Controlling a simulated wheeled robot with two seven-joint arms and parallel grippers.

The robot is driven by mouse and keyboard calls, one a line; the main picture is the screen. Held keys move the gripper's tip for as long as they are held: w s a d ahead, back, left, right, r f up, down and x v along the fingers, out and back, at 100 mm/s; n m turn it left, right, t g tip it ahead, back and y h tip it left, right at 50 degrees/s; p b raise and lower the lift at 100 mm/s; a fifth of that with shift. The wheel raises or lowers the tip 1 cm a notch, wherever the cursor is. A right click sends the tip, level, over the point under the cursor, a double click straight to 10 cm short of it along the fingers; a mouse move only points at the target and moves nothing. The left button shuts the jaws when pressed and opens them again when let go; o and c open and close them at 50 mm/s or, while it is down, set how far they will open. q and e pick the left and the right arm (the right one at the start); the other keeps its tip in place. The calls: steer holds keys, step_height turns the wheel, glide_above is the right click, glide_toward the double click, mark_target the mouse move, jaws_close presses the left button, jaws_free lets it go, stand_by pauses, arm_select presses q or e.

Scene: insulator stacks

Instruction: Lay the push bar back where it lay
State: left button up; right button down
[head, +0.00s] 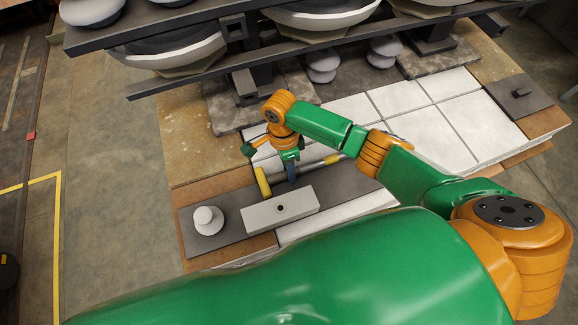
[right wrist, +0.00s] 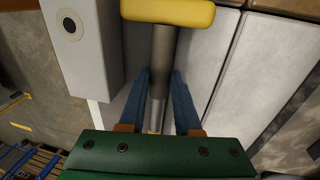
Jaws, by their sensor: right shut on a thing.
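The push bar has a grey shaft and a yellow crosspiece (head: 263,182) at its left end in the head view. In the right wrist view the crosspiece (right wrist: 168,12) is at the top and the grey shaft (right wrist: 161,62) runs down between the fingers. My right gripper (head: 291,171) is shut on the shaft, its blue fingers (right wrist: 159,100) on either side. The bar lies behind a pale grey block with a hole (head: 280,209), crosspiece to the left. I cannot tell whether the bar touches the surface below. My left gripper is not in view.
A white knob (head: 207,219) stands on a dark plate (head: 232,233) left of the block. White tiles (head: 445,125) cover the bench to the right. A dark rack (head: 245,55) with large insulator discs stands behind. My green arm crosses the foreground.

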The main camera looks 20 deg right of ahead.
steer(key=shift+f, duration=0.3)
steer(key=c, duration=0.5)
jaws_free()
